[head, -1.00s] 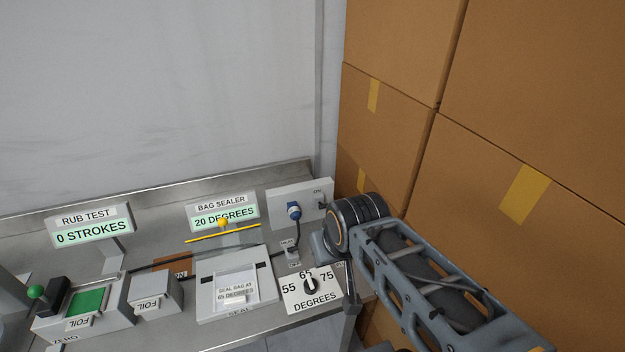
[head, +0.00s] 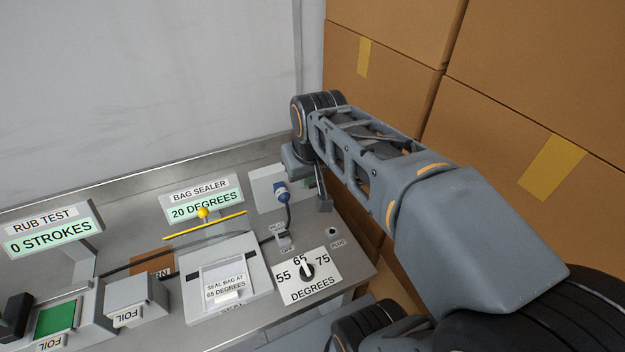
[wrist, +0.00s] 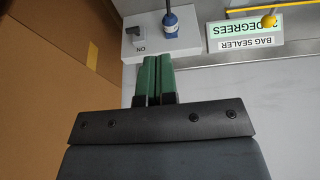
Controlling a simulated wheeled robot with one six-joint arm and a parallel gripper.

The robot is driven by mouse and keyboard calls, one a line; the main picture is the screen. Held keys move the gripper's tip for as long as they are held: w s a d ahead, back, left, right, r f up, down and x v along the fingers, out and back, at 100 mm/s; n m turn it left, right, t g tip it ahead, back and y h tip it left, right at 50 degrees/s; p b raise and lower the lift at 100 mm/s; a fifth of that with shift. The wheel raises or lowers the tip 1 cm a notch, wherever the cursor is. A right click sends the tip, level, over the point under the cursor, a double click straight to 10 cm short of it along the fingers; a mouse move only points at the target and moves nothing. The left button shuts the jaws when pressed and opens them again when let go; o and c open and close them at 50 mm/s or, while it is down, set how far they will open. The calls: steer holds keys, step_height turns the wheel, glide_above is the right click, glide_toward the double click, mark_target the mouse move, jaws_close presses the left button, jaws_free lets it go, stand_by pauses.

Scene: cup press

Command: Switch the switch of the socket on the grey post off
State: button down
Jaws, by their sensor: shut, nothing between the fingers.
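The socket panel (head: 264,186), a pale grey box face at the back right of the bench, holds a blue plug (head: 281,192). In the wrist view the panel (wrist: 190,38) shows upside down, with the blue plug (wrist: 170,22), a small dark switch (wrist: 133,32) and an ON label by it. I cannot tell which way the switch is set. My gripper (wrist: 157,58) is shut and empty; its green fingertips appear just below the panel's edge in the wrist view, near the switch. Contact cannot be told.
The bag sealer (head: 225,280) with its yellow bar (head: 205,225) stands left of the panel. A dial (head: 307,270), a small switch with an OFF label (head: 283,240) and a PLUG hole (head: 332,232) are in front. Stacked cardboard boxes (head: 390,80) close off the right side.

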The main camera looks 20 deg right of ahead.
steer(key=w+d+f+g+b, duration=0.1)
steer(key=w+d, duration=0.3)
steer(key=w, duration=0.4)
steer(key=w+d+f+g+b, duration=0.1)
steer(key=w+d+f+b, duration=0.1)
steer(key=w, duration=0.6)
steer(key=d+b, duration=0.1)
steer(key=d, duration=0.1)
steer(key=shift+d+f+b, duration=0.3)
steer(key=shift+f+b, duration=0.05)
steer(key=shift+w+f, duration=0.1)
steer(key=f, duration=0.6)
steer(key=w+f, duration=0.1)
steer(key=f, duration=0.2)
steer(key=shift+w, duration=0.1)
steer(key=f, duration=0.1)
steer(key=s+f, duration=0.1)
steer(key=shift+s+f, duration=0.25)
steer(key=shift+f, duration=0.1)
steer(key=shift+s+f, duration=0.45)
steer(key=shift+f, duration=0.15)
steer(key=shift+f, duration=0.1)
